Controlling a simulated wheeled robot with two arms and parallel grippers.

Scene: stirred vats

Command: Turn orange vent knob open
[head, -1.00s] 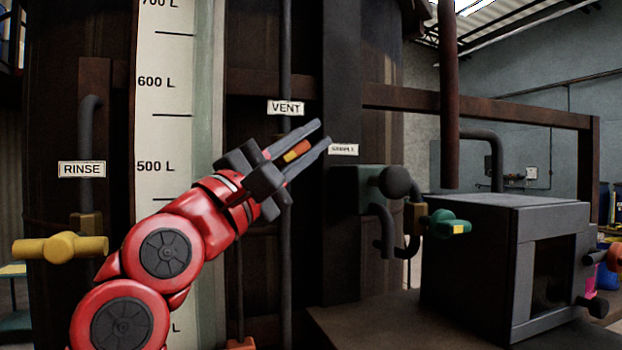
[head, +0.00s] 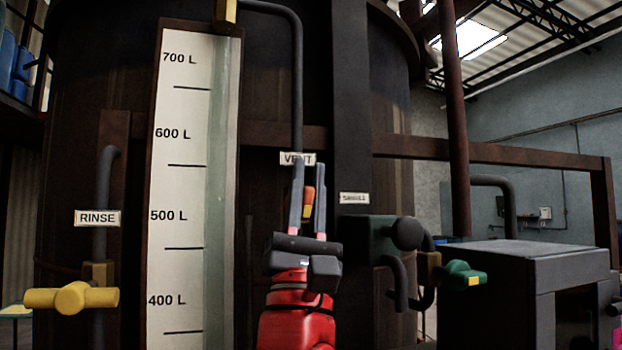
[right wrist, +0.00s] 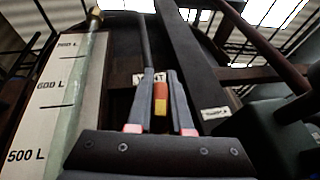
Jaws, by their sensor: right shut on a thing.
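The orange vent knob (head: 308,199), with a yellow patch on it, stands on the vent pipe just below the VENT label (head: 298,159). My right gripper (head: 308,185) points up, with one finger on each side of the knob. It is shut on the knob. In the right wrist view the orange and yellow knob (right wrist: 160,98) shows upright between the two fingers (right wrist: 160,100). The fingers hide part of the VENT label. My left gripper is not in view.
A yellow rinse handle (head: 72,298) is at the left under the RINSE label (head: 97,218). The litre scale (head: 183,210) stands left of my right arm. A dark green sample box (head: 372,240) and a green handle (head: 465,274) are close on the right.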

